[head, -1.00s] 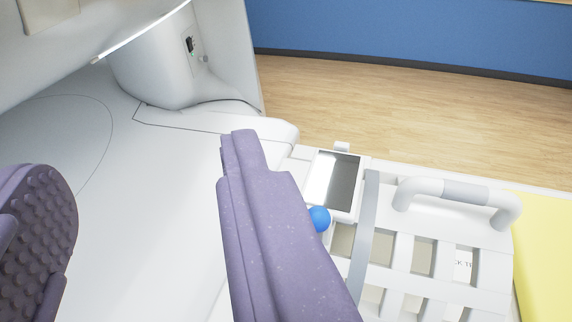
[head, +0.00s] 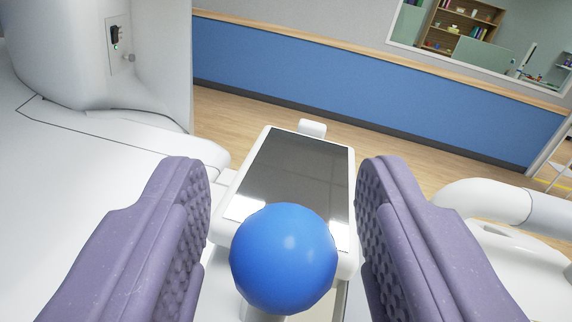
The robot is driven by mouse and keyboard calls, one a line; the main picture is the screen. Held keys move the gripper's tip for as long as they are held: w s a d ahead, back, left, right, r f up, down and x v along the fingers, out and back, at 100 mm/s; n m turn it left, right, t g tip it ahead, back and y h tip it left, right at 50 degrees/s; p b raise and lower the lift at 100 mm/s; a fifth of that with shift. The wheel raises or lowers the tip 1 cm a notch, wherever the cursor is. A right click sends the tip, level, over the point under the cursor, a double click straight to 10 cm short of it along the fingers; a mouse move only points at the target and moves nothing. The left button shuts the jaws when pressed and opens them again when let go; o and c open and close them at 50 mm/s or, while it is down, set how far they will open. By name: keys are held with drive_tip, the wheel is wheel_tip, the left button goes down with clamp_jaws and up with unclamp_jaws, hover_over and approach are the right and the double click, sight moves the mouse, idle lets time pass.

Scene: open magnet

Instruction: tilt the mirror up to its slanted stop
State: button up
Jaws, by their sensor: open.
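The mirror (head: 300,170) is a dark reflective rectangle in a white frame, in the middle of the head view. A blue ball knob (head: 284,258) on a short white stem is at the mirror's near edge and covers part of that edge. My gripper (head: 285,190) is open, with one purple padded finger on each side of the knob and the mirror. Gaps show between the fingers and the knob, so neither finger appears to touch it. How far the mirror is tilted is hard to tell from this angle.
A white curved handle (head: 485,205) stands close to the right finger. The white magnet housing (head: 90,50) rises at the upper left above a white surface (head: 80,190). Wood floor and a blue wall (head: 330,85) lie beyond the mirror.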

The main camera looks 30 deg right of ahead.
clamp_jaws()
drive_tip(key=shift+d+m+b, duration=0.1)
drive_tip(key=shift+m+b, duration=0.2)
drive_tip(key=shift+b, duration=0.25)
drive_tip(key=m+b, duration=0.1)
drive_tip(key=b, duration=0.1)
drive_tip(key=d+m+b, duration=0.1)
drive_tip(key=b, duration=0.1)
drive_tip(key=s+f+m+b, duration=0.1)
drive_tip(key=m+b, duration=0.1)
drive_tip(key=b, duration=0.1)
drive_tip(key=shift+d+t+h, duration=0.2)
drive_tip(key=shift+t+h, duration=0.1)
drive_tip(key=shift+t, duration=0.1)
drive_tip(key=m+b, duration=0.1)
drive_tip(key=b, duration=0.1)
drive_tip(key=m+b, duration=0.2)
drive_tip(key=d+m+h+b, duration=0.1)
drive_tip(key=m+b, duration=0.1)
drive_tip(key=shift+s+f, duration=0.2)
drive_tip(key=shift+s, duration=0.15)
unclamp_jaws()
